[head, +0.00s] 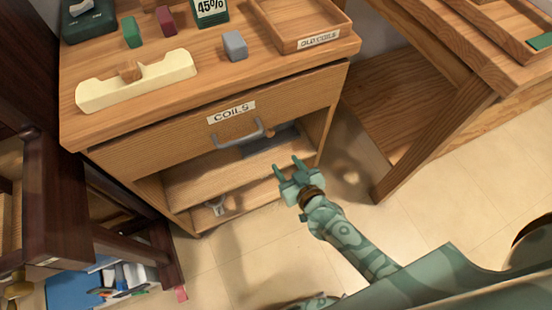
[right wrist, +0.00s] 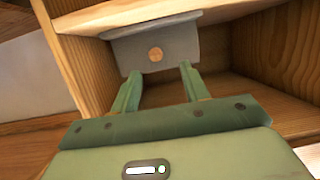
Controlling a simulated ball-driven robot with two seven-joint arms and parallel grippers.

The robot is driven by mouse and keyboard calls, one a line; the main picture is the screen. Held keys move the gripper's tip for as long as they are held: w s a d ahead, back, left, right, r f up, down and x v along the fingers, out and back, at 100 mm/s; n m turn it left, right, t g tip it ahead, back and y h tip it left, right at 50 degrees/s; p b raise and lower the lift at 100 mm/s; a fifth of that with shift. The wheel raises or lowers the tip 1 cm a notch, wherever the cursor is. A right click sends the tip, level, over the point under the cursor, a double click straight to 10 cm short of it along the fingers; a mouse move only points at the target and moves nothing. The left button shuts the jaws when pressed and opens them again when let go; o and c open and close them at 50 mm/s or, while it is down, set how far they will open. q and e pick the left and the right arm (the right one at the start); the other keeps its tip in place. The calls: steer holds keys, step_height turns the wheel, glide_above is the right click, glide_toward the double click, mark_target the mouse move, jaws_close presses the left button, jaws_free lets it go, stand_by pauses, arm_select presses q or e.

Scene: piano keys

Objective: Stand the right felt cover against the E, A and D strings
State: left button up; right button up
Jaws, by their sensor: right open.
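My right gripper (head: 288,163) is open and empty, in front of the open lower part of the wooden cabinet below the coils drawer. A flat grey panel (head: 281,137) is in that opening, near the right side. The right wrist view shows a grey panel (right wrist: 175,45) with a round orange spot, beyond and between the spread fingertips (right wrist: 160,75). The fingers are not closed on it. I cannot tell whether this panel is the right felt cover. I see no strings that I can identify as E, A or D. My left gripper is not in view.
The coils drawer (head: 223,122) has a metal handle. On the cabinet top are a cream holder (head: 165,71), small blocks, a 45% sign (head: 211,8) and an old coils tray (head: 330,40). A wooden bench leg (head: 440,145) stands at right, dark furniture at left.

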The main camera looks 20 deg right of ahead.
mark_target(271, 135)
steer(key=shift+m+t, duration=0.3)
steer(key=shift+t, duration=0.2)
steer(key=b+x, duration=0.1)
steer(key=x, duration=0.2)
steer(key=b+x, duration=0.2)
steer(key=x, duration=0.1)
steer(key=d+b+x, duration=0.1)
steer(key=x, duration=0.3)
steer(key=shift+r+b, duration=0.25)
steer(key=shift+b, duration=0.1)
steer(key=shift+x, duration=0.95)
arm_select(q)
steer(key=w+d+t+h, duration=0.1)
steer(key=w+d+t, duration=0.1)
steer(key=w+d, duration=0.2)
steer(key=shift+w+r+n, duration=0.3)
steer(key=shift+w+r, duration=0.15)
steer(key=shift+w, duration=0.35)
arm_select(e)
steer(key=shift+d+r, duration=0.1)
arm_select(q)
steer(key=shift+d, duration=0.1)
